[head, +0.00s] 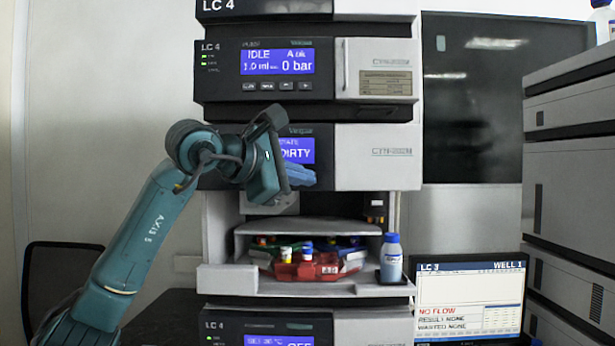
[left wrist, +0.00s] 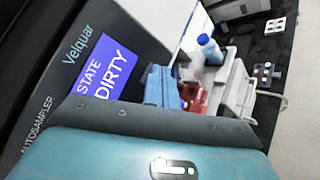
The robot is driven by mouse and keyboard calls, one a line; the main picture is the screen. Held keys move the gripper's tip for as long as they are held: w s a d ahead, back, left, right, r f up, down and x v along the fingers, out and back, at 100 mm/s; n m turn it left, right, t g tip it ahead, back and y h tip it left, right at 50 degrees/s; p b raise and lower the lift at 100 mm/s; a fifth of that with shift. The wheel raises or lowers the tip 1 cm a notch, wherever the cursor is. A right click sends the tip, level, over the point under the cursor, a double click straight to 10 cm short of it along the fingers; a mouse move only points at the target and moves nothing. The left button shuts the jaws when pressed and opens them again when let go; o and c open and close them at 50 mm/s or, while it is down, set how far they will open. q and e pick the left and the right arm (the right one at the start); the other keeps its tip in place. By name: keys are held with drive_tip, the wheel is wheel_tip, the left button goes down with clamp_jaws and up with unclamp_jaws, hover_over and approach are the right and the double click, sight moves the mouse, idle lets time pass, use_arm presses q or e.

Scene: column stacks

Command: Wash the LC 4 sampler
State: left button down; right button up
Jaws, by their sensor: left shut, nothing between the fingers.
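The LC 4 sampler (head: 360,165) is the autosampler module in the middle of the stack, its screen (head: 300,151) partly covered by my left gripper. In the left wrist view the screen (left wrist: 103,72) reads "STATE DIRTY". Below, its open bay holds a round tray with a red vial rack (head: 310,268) and several capped vials. A bottle with a blue cap (head: 391,258) stands at the bay's right front; it also shows in the left wrist view (left wrist: 210,50). My left gripper (head: 301,178), with blue fingers, is shut and empty before the sampler's front. My right gripper is out of view.
The pump module (head: 375,60) above reads "IDLE" and "0 bar". Another LC 4 module (head: 265,325) sits below the bay. A monitor (head: 470,295) showing "LC 3" and "NO FLOW" stands at the right, beside another grey stack (head: 570,190). A dark chair (head: 60,270) is at the left.

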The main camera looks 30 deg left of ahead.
use_arm(q)
drive_tip(key=shift+w+a, duration=0.1)
idle(0.4)
drive_tip(key=shift+s+d, duration=0.45)
drive_tip(key=shift+s, duration=0.25)
drive_tip(key=shift+s, duration=0.1)
drive_tip(key=s+d, duration=0.1)
drive_tip(key=s, duration=0.1)
drive_tip(key=s+d, duration=0.1)
drive_tip(key=s, duration=0.1)
drive_tip(key=shift+d+b, duration=0.3)
drive_tip(key=shift+b, duration=0.1)
idle(0.6)
